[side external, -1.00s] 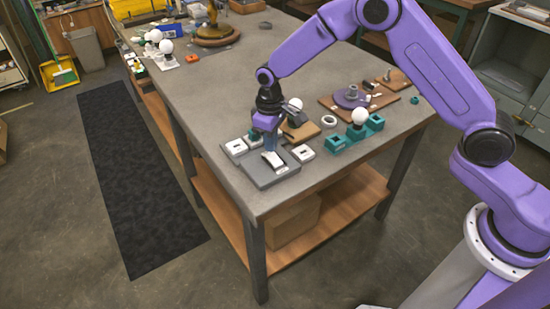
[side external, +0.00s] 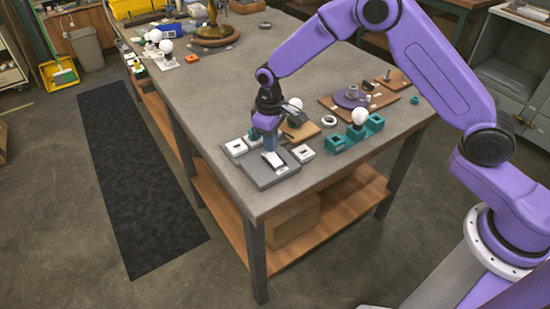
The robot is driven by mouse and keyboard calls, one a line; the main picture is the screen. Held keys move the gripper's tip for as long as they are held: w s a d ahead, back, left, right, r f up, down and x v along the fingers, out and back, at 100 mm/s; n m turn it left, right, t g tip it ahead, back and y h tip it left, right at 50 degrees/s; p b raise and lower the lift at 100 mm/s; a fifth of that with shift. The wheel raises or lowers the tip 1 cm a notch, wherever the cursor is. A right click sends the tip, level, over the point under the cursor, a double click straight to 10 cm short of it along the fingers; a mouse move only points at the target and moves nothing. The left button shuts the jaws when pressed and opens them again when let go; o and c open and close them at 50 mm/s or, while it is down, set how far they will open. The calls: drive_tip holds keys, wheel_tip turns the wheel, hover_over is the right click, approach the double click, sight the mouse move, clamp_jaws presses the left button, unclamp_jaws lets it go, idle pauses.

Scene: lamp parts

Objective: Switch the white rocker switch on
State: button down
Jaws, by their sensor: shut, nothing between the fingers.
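The white rocker switch (side external: 273,160) sits on a flat grey plate (side external: 262,178) near the front corner of the grey table. My gripper (side external: 270,148) points down at the switch, shut and empty, with its fingertips right at the far end of the rocker. I cannot tell whether the fingertips touch the rocker. The rocker looks tilted, but its exact position is too small to read.
White blocks stand left (side external: 235,148) and right (side external: 303,153) of the plate. A wooden board with a purple disc (side external: 351,97) lies behind. The table's middle is clear.

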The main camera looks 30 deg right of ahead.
sight(271, 154)
drive_tip(key=shift+f, duration=1.15)
idle(0.9)
drive_tip(key=shift+r, duration=3.55)
